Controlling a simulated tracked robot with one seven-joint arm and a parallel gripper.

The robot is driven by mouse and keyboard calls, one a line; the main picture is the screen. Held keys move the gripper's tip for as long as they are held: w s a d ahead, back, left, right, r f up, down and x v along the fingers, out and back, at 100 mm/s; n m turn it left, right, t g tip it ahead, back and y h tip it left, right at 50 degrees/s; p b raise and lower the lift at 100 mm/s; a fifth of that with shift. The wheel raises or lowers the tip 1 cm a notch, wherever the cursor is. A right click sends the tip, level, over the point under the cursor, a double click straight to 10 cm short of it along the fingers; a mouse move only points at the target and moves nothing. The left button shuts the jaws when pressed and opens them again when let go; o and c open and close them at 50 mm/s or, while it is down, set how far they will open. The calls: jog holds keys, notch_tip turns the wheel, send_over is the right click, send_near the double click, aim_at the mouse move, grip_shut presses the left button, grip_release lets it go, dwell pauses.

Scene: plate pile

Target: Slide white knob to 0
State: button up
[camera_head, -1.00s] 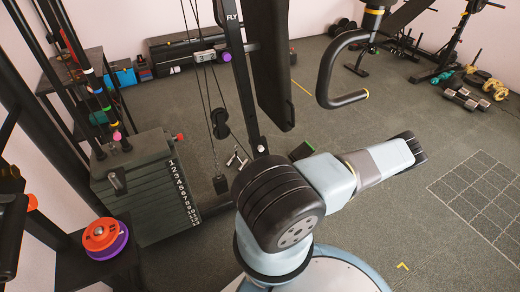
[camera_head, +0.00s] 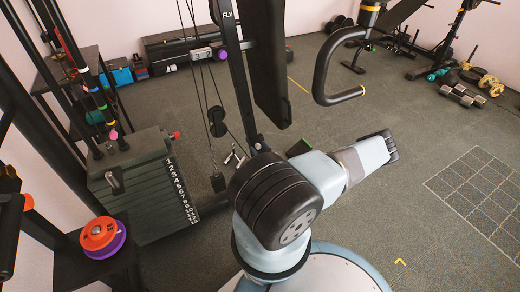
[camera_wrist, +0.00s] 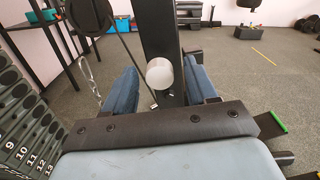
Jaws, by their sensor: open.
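In the wrist view, the white knob (camera_wrist: 160,73) is a pale round knob on the front of a dark upright post (camera_wrist: 158,30). My gripper (camera_wrist: 161,86) is open and shows as two blue fingers, one on each side of the knob in the picture. The knob looks clear of both fingers. I cannot tell whether the fingertips reach around it in depth. No 0 mark is readable near the knob. In the head view, I cannot make out the white knob or my gripper.
A numbered dark green weight stack (camera_head: 150,185) stands left, with thin cables (camera_wrist: 124,45) and a chain (camera_wrist: 90,76) close to my gripper's left. Orange and purple discs (camera_head: 100,236) lie on a dark shelf. A curved black handle (camera_head: 326,70) hangs at upper right.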

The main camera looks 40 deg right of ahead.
grip_shut()
dwell(0.6)
